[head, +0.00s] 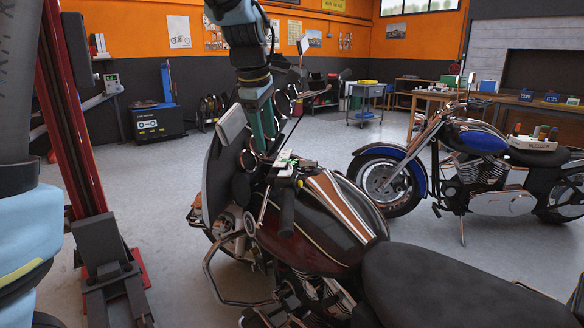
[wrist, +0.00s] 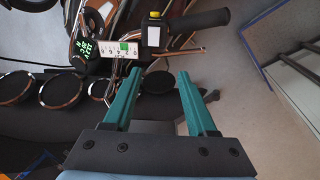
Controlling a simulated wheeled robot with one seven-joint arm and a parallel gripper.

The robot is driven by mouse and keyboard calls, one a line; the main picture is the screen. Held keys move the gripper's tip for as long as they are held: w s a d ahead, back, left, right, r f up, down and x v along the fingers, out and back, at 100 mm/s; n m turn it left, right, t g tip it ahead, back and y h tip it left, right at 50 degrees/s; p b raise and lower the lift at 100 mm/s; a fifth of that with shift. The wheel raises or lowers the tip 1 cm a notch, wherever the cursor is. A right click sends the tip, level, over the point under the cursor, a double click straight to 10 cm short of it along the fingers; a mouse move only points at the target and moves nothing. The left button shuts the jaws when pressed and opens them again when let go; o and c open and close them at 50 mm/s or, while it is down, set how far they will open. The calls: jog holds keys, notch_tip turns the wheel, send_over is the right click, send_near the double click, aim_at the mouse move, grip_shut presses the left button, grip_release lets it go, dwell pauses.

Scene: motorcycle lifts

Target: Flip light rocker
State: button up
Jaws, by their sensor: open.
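The near motorcycle (head: 335,215) carries a handlebar control cluster, seen in the wrist view as a white labelled strip with a green piece (wrist: 124,47) and a black switch housing (wrist: 155,14) with a yellow button and a pale lower face. I cannot tell which part is the light rocker. My gripper (wrist: 158,80) has two teal fingers, open and empty, pointing at the cluster with their tips just short of the strip and housing. In the head view my gripper (head: 262,140) comes down over the handlebar; its fingertips are partly hidden there.
A black handlebar grip (wrist: 200,19) lies right of the housing. Round gauges (wrist: 62,91) and a green-lit display (wrist: 86,48) are to the left. A windscreen and mirror (head: 231,122) stand close to my arm. A red lift column (head: 75,120) is at left; a second motorcycle (head: 470,160) at right.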

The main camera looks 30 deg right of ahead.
aim_at(280, 173)
jog(key=x, duration=0.3)
jog(key=d+p+x, duration=0.1)
jog(key=x, duration=0.6)
jog(key=shift+d+f+p, duration=0.1)
jog(key=shift+d+p, duration=0.2)
jog(key=shift+d, duration=0.2)
grip_shut()
